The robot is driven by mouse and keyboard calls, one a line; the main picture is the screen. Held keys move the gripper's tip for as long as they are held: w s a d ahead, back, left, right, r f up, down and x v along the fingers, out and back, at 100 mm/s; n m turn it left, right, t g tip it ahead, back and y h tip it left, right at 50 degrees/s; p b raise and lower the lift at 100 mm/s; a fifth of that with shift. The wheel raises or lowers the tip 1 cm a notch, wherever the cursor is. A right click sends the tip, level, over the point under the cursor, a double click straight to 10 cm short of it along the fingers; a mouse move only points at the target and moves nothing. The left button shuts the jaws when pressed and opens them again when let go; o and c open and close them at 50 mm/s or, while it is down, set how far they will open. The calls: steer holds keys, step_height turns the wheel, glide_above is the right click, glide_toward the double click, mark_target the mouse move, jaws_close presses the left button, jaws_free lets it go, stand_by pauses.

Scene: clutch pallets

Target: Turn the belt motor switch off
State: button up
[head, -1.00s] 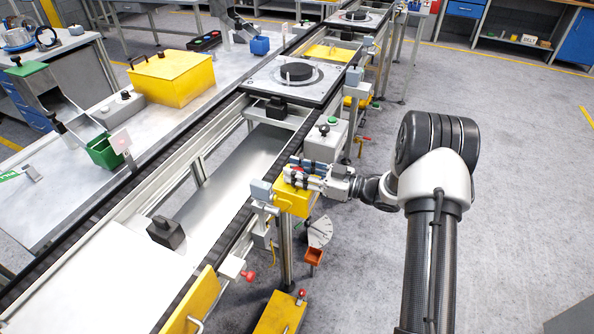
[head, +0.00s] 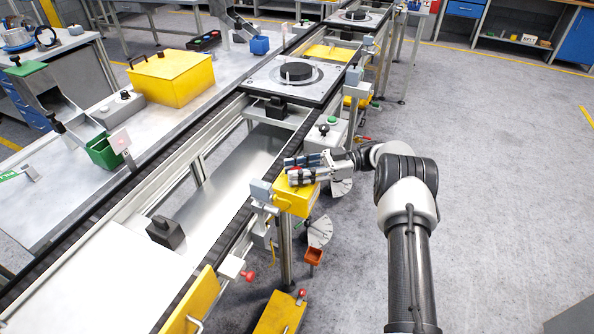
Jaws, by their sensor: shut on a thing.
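A yellow switch box (head: 297,200) is mounted on the near side of the conveyor frame, right of the belt. My gripper (head: 294,171) is at the top of this box, reaching in from the right. Its fingers are shut on a small part there, with a bit of red showing at the fingertips. I take it as the switch knob; the fingers hide most of it, so its turn position cannot be seen. A grey box with a green button and a black knob (head: 325,130) stands just behind my gripper.
The conveyor (head: 240,240) runs from lower left to upper right. A small orange bin (head: 314,256) and a red-knobbed lever (head: 248,276) are below and near the yellow box. A yellow case (head: 170,80) stands on the left bench. The floor at right is clear.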

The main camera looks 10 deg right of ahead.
stand_by(0.4)
steer(key=o, duration=1)
steer(key=shift+o, duration=0.2)
steer(key=shift+r, duration=0.1)
step_height(320, 180, up, 10)
steer(key=shift+f, duration=0.1)
